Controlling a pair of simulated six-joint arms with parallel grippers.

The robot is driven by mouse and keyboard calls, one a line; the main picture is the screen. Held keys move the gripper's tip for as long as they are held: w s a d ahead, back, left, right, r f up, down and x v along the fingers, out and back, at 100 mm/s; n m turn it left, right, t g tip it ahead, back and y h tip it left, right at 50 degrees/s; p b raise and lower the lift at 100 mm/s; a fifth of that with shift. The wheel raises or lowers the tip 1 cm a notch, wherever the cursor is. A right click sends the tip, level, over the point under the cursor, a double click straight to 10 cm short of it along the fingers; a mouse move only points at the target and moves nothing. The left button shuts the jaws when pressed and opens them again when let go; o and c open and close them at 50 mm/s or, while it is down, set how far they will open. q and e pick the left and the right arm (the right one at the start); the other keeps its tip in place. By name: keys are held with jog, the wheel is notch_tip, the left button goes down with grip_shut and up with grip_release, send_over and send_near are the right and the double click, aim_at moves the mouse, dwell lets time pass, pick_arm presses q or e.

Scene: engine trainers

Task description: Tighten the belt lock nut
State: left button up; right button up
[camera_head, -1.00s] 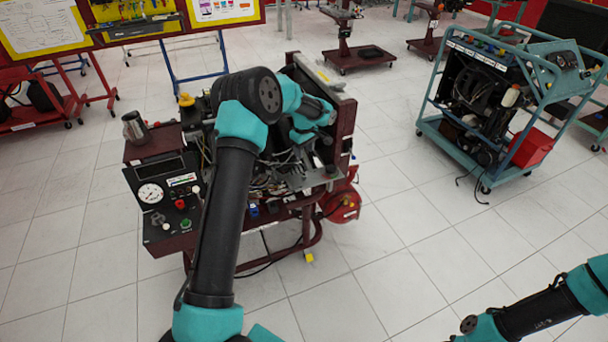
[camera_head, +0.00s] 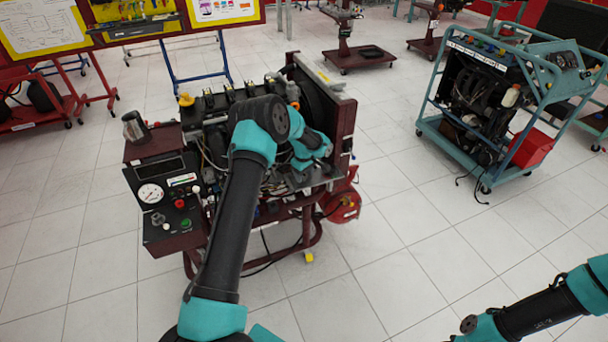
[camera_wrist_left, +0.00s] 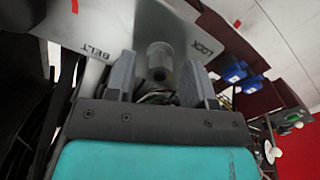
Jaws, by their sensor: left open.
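The belt lock nut (camera_wrist_left: 160,62) shows in the left wrist view as a grey nut with a round end, set against a metal plate (camera_wrist_left: 125,22) lettered BELT and LOCK. My left gripper (camera_wrist_left: 157,80) is open, with one finger to each side of the nut; a gap shows beside it, and I cannot tell whether either finger touches. In the head view my left gripper (camera_head: 318,165) is at the right front of the engine trainer (camera_head: 340,125), where the nut cannot be made out. My right arm shows at the lower right, but its gripper is not in view.
A gauge panel (camera_head: 165,205) stands at the trainer's left and a red tank (camera_head: 345,207) at its lower right. Blue connectors (camera_wrist_left: 240,75) lie right of the plate in the wrist view. A teal-framed trainer (camera_head: 490,100) stands farther right, with clear floor between.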

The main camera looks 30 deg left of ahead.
pick_arm(q)
grip_shut()
dwell(0.4)
jog(key=shift+m, duration=0.5)
jog(key=m, duration=0.4)
jog(key=shift+m, duration=0.3)
jog(key=m, duration=1)
jog(key=shift+m, duration=0.4)
jog(key=m, duration=0.6)
